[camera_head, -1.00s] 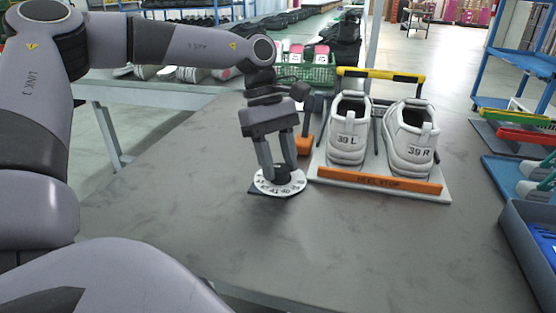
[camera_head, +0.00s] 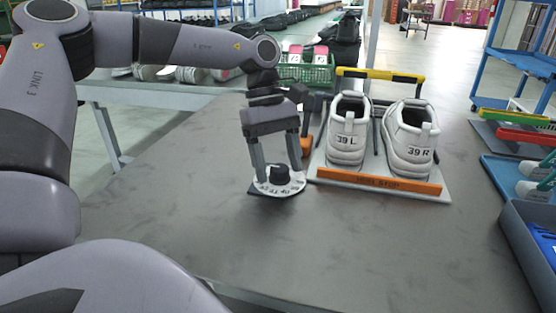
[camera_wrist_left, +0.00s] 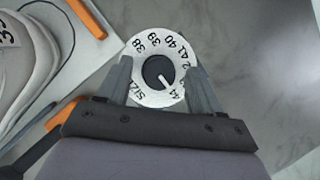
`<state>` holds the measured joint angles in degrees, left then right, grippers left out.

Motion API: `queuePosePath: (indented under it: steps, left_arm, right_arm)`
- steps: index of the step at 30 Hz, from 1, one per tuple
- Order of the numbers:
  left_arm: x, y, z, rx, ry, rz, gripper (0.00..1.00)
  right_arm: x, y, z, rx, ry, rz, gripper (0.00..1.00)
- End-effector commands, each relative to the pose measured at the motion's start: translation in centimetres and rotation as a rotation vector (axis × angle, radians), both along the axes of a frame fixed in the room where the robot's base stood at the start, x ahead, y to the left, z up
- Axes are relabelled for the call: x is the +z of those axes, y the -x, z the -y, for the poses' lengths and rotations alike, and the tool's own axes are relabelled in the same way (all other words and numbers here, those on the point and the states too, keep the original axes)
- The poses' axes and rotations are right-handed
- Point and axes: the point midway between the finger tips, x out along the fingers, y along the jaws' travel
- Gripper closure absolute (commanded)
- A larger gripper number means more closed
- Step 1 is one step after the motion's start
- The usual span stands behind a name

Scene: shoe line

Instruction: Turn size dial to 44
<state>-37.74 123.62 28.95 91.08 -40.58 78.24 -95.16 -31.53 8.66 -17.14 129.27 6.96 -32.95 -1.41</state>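The size dial (camera_head: 280,187) is a white numbered disc with a dark knob, on the grey table left of the shoes. In the left wrist view the dial (camera_wrist_left: 138,66) shows a dark round knob (camera_wrist_left: 157,71) with a white pointer line. The line points to the lower right, toward the printed 44. My left gripper (camera_head: 279,173) is over the dial, fingers spread on either side of the knob. In the wrist view, gaps show between the knob and both fingertips. One finger covers part of the dial's numbers. My right gripper is not in view.
White shoes marked 39 L (camera_head: 346,150) and 39 R (camera_head: 410,155) stand on a board with an orange heel stop (camera_head: 410,186) and a yellow-black bar (camera_head: 381,74), right beside the dial. A grey bin (camera_head: 519,232) is at the right edge. The table's front is clear.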

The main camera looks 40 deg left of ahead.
Motion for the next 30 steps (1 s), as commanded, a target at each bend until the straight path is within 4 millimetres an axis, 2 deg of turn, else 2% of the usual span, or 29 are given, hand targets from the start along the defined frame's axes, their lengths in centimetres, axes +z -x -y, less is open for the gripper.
queuePosePath:
  steps: [7,13,18,30]
  left_arm:
    - [0.9,-0.2,-0.3,0.003,0.001,0.005,0.34]
    - [4.0,-0.6,-1.5,0.004,-0.002,0.005,0.34]
    - [6.0,-0.8,-2.3,0.002,-0.001,0.002,0.34]
    - [6.7,-0.8,-2.6,0.0,0.0,0.001,0.34]
  right_arm:
    - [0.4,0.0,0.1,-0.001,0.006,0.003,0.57]
    - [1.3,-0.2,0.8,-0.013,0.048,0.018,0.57]
    - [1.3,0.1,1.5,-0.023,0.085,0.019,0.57]
    - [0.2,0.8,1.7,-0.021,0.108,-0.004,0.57]
